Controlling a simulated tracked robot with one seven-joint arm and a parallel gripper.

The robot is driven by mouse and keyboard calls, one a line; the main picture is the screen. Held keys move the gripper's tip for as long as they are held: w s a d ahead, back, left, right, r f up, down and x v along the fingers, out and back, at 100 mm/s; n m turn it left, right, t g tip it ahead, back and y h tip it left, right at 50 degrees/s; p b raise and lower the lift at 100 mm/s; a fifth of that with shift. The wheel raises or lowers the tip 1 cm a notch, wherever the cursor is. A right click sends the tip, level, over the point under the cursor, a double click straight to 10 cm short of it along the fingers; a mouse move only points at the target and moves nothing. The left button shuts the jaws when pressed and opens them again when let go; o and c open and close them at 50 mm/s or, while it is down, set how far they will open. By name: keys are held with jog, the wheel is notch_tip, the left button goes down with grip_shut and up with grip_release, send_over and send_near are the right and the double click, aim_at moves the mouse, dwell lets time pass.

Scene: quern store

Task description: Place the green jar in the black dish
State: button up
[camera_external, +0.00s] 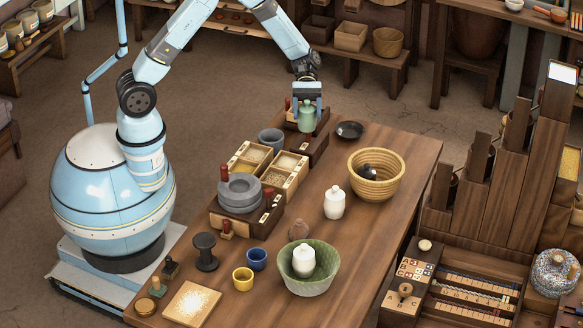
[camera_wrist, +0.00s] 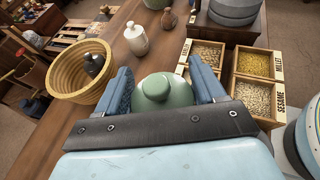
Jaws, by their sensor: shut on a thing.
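The green jar (camera_external: 307,117) is upright between the fingers of my gripper (camera_external: 307,98), at the far end of the table. My gripper is shut on it. In the wrist view the jar's lid (camera_wrist: 155,88) shows between the two blue fingers of my gripper (camera_wrist: 165,92). The black dish (camera_external: 349,130) lies on the table just right of the jar in the external view. The dish looks empty and is not in the wrist view. I cannot tell whether the jar's base touches the surface behind the grain boxes.
A woven basket (camera_external: 376,177) with a dark item inside stands right of the dish. A white jar (camera_external: 334,202) stands nearer. Grain boxes (camera_external: 268,168), a grey bowl (camera_external: 271,138) and a stone quern (camera_external: 240,192) line the left edge. A green bowl (camera_external: 309,270) holds another white jar.

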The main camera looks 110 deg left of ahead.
jog(key=shift+s+a+r, duration=0.1)
jog(key=shift+s+a, duration=0.15)
jog(key=s+a+n+t+y, duration=0.3)
jog(key=a+n+t, duration=0.1)
jog(key=a, duration=0.9)
jog(key=shift+w+a+f, duration=1)
jog(key=shift+w+f, duration=1.05)
jog(key=shift+w, duration=0.1)
jog(key=shift+w+a+f, duration=1.05)
jog(key=shift+w+f, duration=0.95)
jog(key=shift+w, duration=0.2)
jog(key=shift+w+a+f, duration=1)
jog(key=shift+w+f, duration=1.05)
jog(key=shift+w, duration=0.1)
jog(key=shift+f, duration=0.1)
jog(key=o, duration=1.3)
